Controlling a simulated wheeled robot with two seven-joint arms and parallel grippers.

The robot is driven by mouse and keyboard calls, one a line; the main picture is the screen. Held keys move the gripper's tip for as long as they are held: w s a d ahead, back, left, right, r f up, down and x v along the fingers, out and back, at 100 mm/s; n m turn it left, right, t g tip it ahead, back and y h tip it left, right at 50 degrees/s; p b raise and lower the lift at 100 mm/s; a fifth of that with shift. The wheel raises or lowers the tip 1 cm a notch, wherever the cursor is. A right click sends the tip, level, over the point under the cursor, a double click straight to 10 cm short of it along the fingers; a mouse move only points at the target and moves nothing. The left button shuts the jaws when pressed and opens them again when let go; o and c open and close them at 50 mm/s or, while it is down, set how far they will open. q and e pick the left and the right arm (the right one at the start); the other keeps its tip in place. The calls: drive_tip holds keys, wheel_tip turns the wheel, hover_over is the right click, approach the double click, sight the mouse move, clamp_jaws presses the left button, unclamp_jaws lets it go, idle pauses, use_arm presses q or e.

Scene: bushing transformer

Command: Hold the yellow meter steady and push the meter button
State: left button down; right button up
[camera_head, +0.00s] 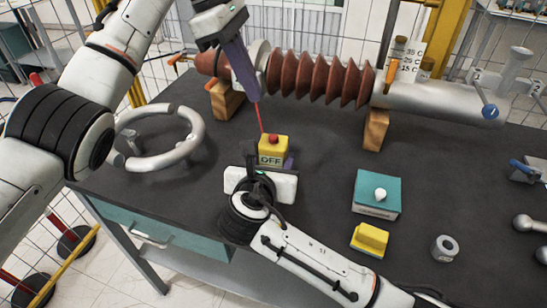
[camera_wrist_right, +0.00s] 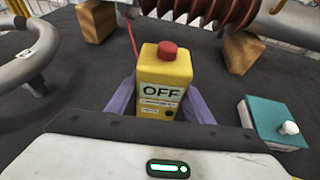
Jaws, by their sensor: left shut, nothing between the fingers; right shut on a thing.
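The yellow meter (camera_head: 271,155) stands upright near the middle of the dark table. It reads OFF and has a red button (camera_head: 273,140) on top. The meter (camera_wrist_right: 164,85) and its button (camera_wrist_right: 167,51) are clear in the right wrist view. My right gripper (camera_wrist_right: 160,103) is shut on the meter, one purple finger at each side. In the head view this gripper is mostly hidden behind its own wrist. My left gripper (camera_head: 252,97) is shut and empty, pointing down, above and behind the meter and apart from the button.
A thin red line (camera_head: 260,116) runs up from the meter toward the left fingertips. A ribbed brown bushing (camera_head: 318,80) lies on wooden blocks behind. A grey ring (camera_head: 188,145) lies left; a teal box (camera_head: 376,190) and a yellow block (camera_head: 370,238) sit right.

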use_arm(q)
drive_tip(key=m+t, duration=0.1)
drive_tip(key=m, duration=0.1)
drive_tip(key=m+t+h, duration=0.1)
drive_tip(key=m+t, duration=0.6)
drive_tip(key=m, duration=0.5)
hover_over(270, 144)
drive_tip(key=shift+f, duration=3.95)
drive_tip(key=shift+f, duration=0.1)
